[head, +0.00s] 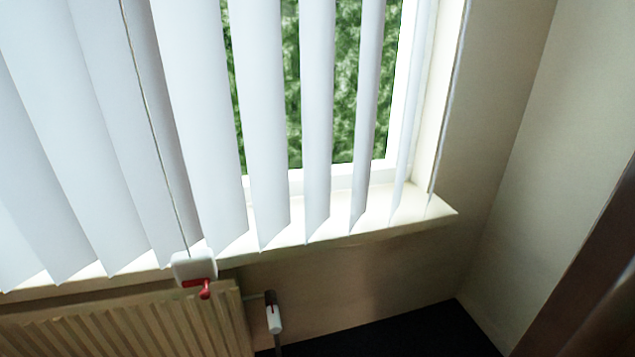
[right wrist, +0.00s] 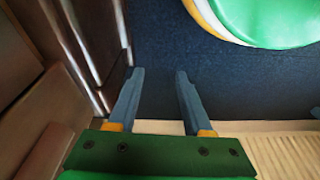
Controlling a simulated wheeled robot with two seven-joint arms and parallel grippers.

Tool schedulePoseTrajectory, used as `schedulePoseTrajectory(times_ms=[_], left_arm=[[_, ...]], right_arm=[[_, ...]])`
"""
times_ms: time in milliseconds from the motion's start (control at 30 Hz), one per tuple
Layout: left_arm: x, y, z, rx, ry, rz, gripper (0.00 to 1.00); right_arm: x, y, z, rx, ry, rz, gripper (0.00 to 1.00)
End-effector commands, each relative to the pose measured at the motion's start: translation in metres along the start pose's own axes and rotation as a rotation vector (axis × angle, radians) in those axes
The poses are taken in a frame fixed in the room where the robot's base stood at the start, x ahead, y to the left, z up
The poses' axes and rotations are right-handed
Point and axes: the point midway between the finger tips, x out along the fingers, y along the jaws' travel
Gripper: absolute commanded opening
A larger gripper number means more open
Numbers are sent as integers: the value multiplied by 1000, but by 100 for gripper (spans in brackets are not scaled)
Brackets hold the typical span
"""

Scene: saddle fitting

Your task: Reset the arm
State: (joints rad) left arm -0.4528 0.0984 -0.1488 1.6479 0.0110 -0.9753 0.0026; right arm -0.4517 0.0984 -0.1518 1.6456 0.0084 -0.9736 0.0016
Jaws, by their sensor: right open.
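My right gripper (right wrist: 157,88) shows in the right wrist view. Its two blue-grey fingers stand apart on a green mount, with nothing between them. Dark blue floor shows beyond the fingertips. My left gripper is in neither view. The head view shows neither of my arms.
In the head view, white vertical blinds (head: 200,120) hang before a window above a sill (head: 420,208). A white box with a red handle (head: 196,268) hangs on a cord by a ribbed radiator (head: 130,325). A radiator valve (head: 273,315) is beside it. Brown wooden panels (right wrist: 30,100) stand left in the wrist view.

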Motion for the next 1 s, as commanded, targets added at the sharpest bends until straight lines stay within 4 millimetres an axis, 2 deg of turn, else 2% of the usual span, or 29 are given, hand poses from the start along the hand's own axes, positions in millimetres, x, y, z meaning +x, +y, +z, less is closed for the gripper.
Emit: schedulePoseTrajectory(times_ms=[33, 167, 300, 433, 567, 1000], left_arm=[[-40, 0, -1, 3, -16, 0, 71], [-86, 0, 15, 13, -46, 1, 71], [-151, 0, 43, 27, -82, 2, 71], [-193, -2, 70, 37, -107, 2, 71], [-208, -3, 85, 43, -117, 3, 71], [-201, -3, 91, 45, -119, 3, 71]], right_arm=[[-40, 0, -1, -2, -14, 0, 50], [-86, 0, 15, -11, -45, -1, 50], [-151, 1, 43, -24, -82, -2, 50], [-193, 2, 70, -34, -107, -3, 50], [-208, 3, 85, -39, -117, -3, 50], [-201, 3, 91, -40, -120, -3, 50]])
